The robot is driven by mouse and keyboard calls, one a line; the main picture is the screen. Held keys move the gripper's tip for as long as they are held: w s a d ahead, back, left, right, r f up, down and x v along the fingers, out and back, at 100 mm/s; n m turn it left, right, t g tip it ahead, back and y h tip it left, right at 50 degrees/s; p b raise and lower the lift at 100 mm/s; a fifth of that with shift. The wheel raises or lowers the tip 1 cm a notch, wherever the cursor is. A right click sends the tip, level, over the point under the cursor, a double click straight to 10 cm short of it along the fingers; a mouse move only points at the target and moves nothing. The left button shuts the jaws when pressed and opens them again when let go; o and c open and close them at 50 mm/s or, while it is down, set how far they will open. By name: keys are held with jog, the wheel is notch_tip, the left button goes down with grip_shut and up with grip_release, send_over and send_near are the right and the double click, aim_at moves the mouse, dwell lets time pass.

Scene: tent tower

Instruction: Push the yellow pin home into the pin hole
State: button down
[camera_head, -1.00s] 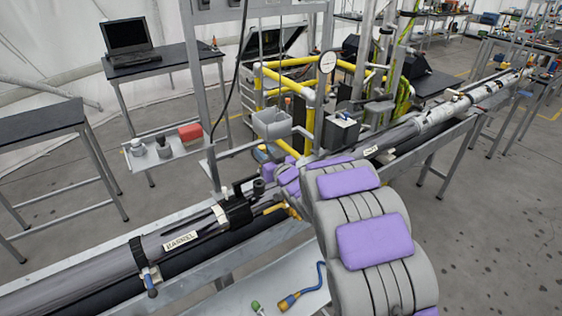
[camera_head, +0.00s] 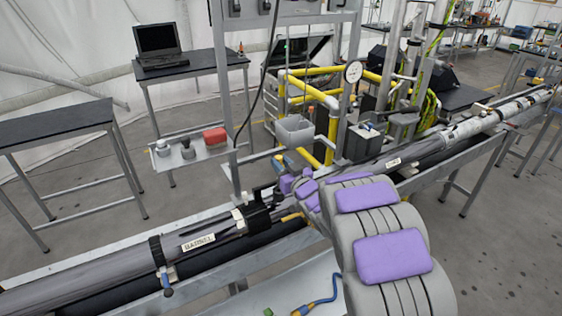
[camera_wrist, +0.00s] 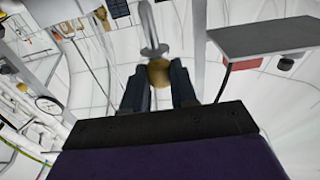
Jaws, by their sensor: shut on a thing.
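In the wrist view, my gripper (camera_wrist: 159,88) has its two dark fingers on either side of a rounded brass-yellow end with a silver shaft, which I take to be the yellow pin (camera_wrist: 158,73). The shaft points away from the fingers. In the head view, my grey and purple arm reaches down to the barrel (camera_head: 110,266), and its end is beside the black collar (camera_head: 256,214). A small yellow piece (camera_head: 292,217) shows there; I cannot tell if it is the same pin. The fingertips are hidden in the head view, and I cannot make out the pin hole.
A metal bench (camera_head: 205,268) carries the barrel. A shelf (camera_head: 200,158) with a red box (camera_head: 215,136) and grey fittings stands behind. A yellow pipe frame (camera_head: 310,90) and a gauge (camera_head: 353,71) are behind my arm.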

jog(key=shift+f+b, duration=0.5)
jog(key=shift+f, duration=1.6)
jog(key=shift+s+p, duration=0.1)
jog(key=shift+p, duration=0.5)
jog(key=shift+f+b, duration=0.65)
jog(key=shift+f, duration=1.95)
jog(key=c, duration=0.8)
grip_release()
jog(key=shift+s+d, duration=0.1)
jog(key=r+p+v, duration=0.1)
jog(key=p+v, duration=0.5)
jog(key=v, duration=1.1)
jog(key=shift+f, duration=0.5)
